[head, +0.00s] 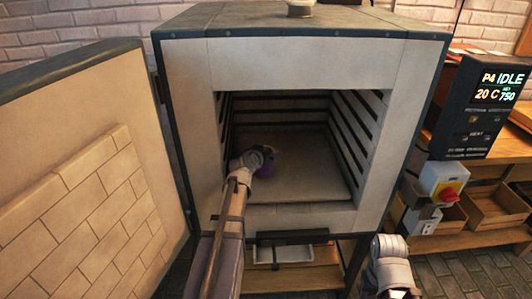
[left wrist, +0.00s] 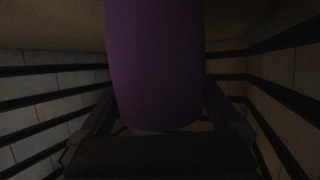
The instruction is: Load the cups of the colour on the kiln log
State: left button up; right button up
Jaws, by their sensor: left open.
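The kiln (head: 300,50) stands open in the head view, its door (head: 85,180) swung out to the left. A purple cup (head: 265,168) is inside the chamber, above or on the kiln shelf (head: 315,185), left of its middle. My left gripper (head: 260,157) reaches into the chamber at the cup. In the left wrist view the purple cup (left wrist: 155,65) fills the middle, between my open left gripper's fingers (left wrist: 158,118). I cannot tell if the fingers touch it. My right arm shows at the bottom right of the head view; its fingertips are not visible. No kiln log is in view.
Slotted side walls (head: 362,130) and the front frame (head: 372,60) bound the chamber. The shelf's right part is clear. A control box (head: 485,105) reading "P4 IDLE", "20 C" and "750" and a wooden bench (head: 480,238) stand at the right.

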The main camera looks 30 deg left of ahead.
pick_arm(q)
jog(key=p+v, duration=0.4)
jog(key=v, duration=0.8)
jog(key=shift+r, duration=0.1)
jog(key=s+d+f+m+g+h, duration=0.25)
jog(key=d+f+g, duration=0.2)
jog(key=d, duration=0.75)
jog(key=s+d+f+m+g+h, duration=0.25)
jog(key=d+f, duration=0.25)
jog(key=d, duration=0.8)
jog(key=s+d+f+g+y, duration=0.4)
jog(key=s+d+g, duration=0.2)
jog(key=s+d, duration=0.3)
jog(key=s, duration=0.4)
jog(key=shift+s+m+g, duration=0.25)
jog(key=shift+m+g, duration=0.05)
jog(key=shift+g, duration=0.1)
